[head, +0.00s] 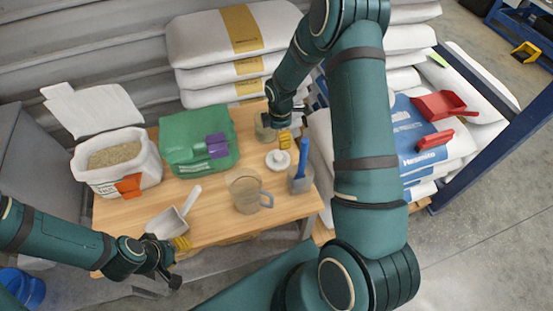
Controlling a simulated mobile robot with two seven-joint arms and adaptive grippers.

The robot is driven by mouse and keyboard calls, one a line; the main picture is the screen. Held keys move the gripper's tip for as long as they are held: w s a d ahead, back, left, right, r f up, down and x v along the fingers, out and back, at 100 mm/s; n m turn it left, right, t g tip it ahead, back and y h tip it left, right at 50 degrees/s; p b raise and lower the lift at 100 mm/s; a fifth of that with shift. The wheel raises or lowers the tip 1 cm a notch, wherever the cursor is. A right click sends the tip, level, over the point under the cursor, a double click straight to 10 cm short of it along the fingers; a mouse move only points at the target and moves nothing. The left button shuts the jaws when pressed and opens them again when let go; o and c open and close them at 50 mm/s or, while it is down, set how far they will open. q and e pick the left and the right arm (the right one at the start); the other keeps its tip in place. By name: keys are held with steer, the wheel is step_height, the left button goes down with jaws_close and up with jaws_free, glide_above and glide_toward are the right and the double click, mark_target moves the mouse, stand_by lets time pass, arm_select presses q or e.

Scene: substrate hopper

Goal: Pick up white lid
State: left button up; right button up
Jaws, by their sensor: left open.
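The white lid (278,159), a small round disc with a knob, lies on the wooden table (222,228) right of the middle. My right gripper (285,139), with yellow fingertips, is just above the lid in the picture, beside a glass jar (264,129) that it partly hides. I cannot tell its opening or whether it touches the jar. My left gripper (181,244) is open at the table's front left edge, well away from the lid and close to a metal scoop (168,222).
A glass jug (246,191) and a clear container (299,181) with a blue-handled tool (303,157) stand near the lid. A green bag (188,137) with a purple clip and an open white bag of grain (116,156) are left. Stacked sacks (215,42) stand behind.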

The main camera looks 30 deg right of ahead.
steer(key=b, duration=0.1)
glide_above(278, 155)
steer(key=f, duration=0.7)
steer(key=shift+s+d, duration=0.1)
steer(key=shift+s, duration=0.15)
steer(key=f, duration=0.2)
steer(key=f+b, duration=0.1)
steer(key=f, duration=0.2)
steer(key=shift+w+f, duration=0.2)
steer(key=shift+f, duration=0.15)
steer(key=c, duration=1)
